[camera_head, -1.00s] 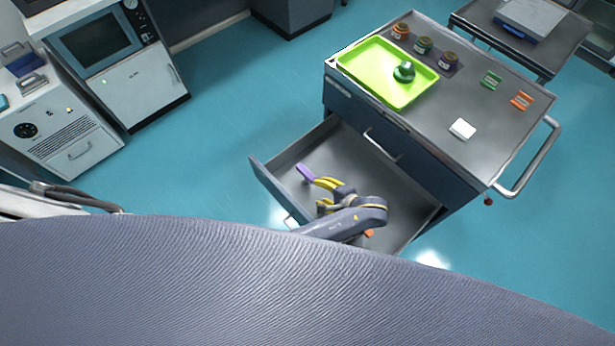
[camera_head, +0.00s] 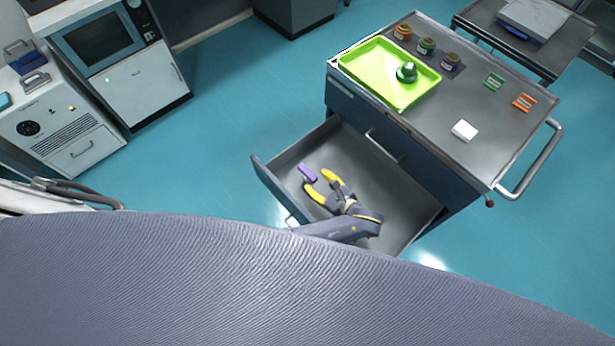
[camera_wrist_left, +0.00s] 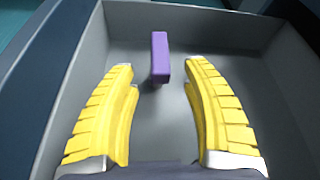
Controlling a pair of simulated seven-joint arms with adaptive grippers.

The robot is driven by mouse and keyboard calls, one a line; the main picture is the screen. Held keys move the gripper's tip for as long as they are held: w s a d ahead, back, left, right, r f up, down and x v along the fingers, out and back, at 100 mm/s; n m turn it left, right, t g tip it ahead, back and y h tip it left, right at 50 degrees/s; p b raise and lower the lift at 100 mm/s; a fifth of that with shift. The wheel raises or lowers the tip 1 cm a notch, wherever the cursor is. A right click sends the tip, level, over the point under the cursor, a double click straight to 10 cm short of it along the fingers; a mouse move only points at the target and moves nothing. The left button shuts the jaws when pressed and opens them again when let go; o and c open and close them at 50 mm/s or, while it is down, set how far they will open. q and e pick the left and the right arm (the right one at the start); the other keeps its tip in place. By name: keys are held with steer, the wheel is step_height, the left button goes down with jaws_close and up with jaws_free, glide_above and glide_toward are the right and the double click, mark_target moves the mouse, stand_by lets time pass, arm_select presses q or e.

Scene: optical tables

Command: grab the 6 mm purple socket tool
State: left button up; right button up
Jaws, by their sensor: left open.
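The purple socket tool (camera_head: 308,173) is in the open drawer (camera_head: 400,196), near its left end. In the left wrist view the purple tool (camera_wrist_left: 160,58) is a block-like bar, ahead of the fingertips and roughly centred between them. My left gripper (camera_head: 321,182) is over the drawer with its yellow fingers spread. In the left wrist view the left gripper (camera_wrist_left: 157,68) is open and empty, with a finger on each side of the line to the tool. No size marking on the tool can be read. My right gripper is not in view.
The drawer's front panel (camera_head: 274,188) and side walls surround the tool. The cart top above holds a green tray (camera_head: 361,67) with a green object (camera_head: 407,72), several jars, a white block (camera_head: 464,130), and green and orange pieces. The drawer floor around the tool looks clear.

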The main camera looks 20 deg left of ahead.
mark_target(307, 177)
arm_select(q)
steer(key=shift+x, duration=2.55)
jaws_close()
steer(key=shift+s, duration=0.1)
